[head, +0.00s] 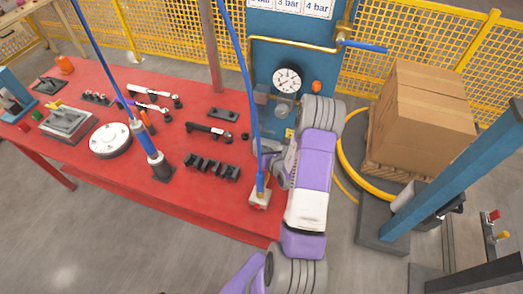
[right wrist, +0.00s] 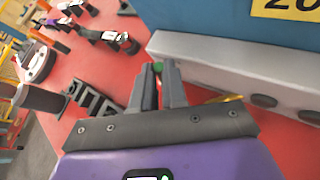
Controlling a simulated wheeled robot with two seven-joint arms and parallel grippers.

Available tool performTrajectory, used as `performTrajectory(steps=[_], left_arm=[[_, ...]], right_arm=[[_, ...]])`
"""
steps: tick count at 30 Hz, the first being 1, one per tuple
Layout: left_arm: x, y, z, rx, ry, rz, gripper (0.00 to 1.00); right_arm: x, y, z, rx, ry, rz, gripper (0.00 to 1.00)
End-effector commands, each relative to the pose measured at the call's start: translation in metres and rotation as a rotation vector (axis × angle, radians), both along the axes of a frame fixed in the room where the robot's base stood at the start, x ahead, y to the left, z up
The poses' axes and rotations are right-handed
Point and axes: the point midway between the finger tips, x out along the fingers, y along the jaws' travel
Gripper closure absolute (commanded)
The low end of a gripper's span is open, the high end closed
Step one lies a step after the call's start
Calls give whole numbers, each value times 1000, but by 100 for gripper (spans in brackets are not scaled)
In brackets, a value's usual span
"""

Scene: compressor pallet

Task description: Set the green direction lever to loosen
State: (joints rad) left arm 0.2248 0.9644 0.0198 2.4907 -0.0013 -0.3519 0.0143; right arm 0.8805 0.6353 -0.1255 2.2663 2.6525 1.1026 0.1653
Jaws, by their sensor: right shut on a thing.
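The green direction lever shows only as a small green bit (right wrist: 158,66) between my right fingertips in the right wrist view, beside a pale grey housing (right wrist: 235,72). The rest of it is hidden by the fingers, so its setting cannot be read. My right gripper (right wrist: 160,76) is shut on it. In the head view my right gripper (head: 272,150) is at the foot of the blue panel (head: 264,80), at the table's right end, and the lever is hidden there. My left gripper is not in view.
The red table (head: 110,185) holds a row of black blocks (head: 212,168), a round white disc (head: 111,139) and several tools. Blue hanging poles (head: 244,75) cross the space near my right arm. A pressure gauge (head: 287,79) is on the panel. A cardboard box (head: 425,105) stands right.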

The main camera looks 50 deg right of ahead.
Motion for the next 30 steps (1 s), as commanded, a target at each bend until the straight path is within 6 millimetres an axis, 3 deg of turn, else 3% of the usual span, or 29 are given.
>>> performTrajectory(steps=[7,8,9,20,30], left_arm=[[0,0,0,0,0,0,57],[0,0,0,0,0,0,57],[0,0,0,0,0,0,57],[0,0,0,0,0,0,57],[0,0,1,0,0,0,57]], right_arm=[[0,0,0,-1,2,1,100],[0,0,0,-1,2,1,83],[0,0,0,-1,2,1,77],[-4,2,2,-1,1,2,77],[-47,22,25,-1,3,0,77]])
